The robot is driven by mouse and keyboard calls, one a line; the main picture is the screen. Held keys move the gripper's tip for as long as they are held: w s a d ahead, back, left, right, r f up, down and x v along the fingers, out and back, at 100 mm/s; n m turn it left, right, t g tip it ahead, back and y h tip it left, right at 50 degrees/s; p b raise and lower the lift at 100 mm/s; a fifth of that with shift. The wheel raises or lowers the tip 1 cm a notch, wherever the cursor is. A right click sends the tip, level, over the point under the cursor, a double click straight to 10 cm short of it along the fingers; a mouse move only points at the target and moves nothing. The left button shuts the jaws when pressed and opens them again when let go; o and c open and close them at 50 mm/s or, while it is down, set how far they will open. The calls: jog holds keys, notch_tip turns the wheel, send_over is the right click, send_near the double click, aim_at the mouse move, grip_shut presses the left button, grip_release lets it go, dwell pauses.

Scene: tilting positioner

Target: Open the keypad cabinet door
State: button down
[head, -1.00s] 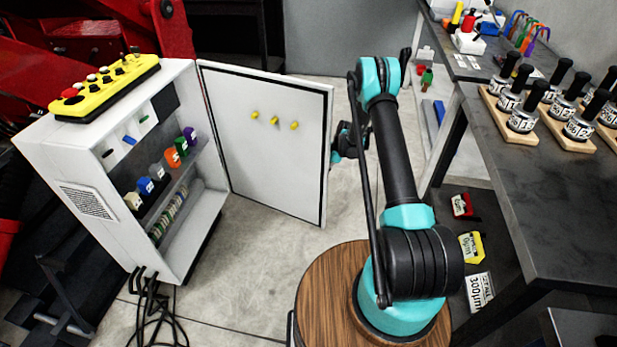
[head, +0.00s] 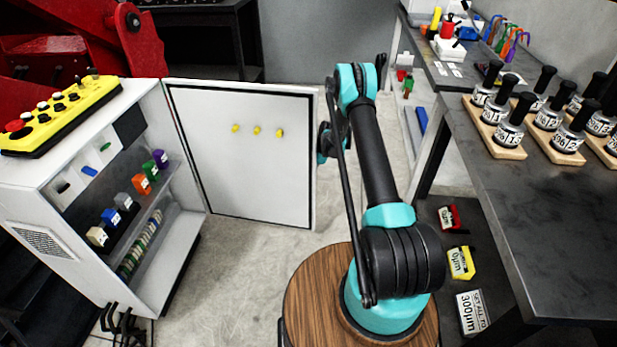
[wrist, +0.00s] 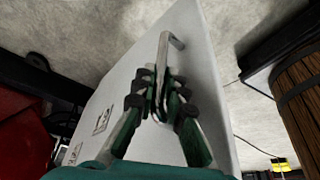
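The keypad cabinet (head: 50,245) is white and stands at the left of the head view with its front open. Its door (head: 215,155) is swung wide open, and its inner face with the dark seal shows. In the wrist view the door's outer face (wrist: 185,95) carries a metal bar handle (wrist: 164,50). My gripper (wrist: 158,90) has its fingers closed together around the lower part of this handle. In the head view my gripper is mostly hidden behind the door's free edge. The keypad cannot be made out clearly.
A yellow button box (head: 60,115) lies on the cabinet. Coloured blocks stand on its inner shelves. A dark table (head: 540,220) with black-handled weights is close on my right. Black cables lie at the cabinet's foot. Grey floor (head: 245,255) is clear below the door.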

jog(key=c, duration=1.6)
grip_release()
jog(key=shift+a, duration=0.2)
jog(key=shift+o, duration=0.2)
jog(key=v, duration=1.2)
jog(key=shift+d, duration=0.1)
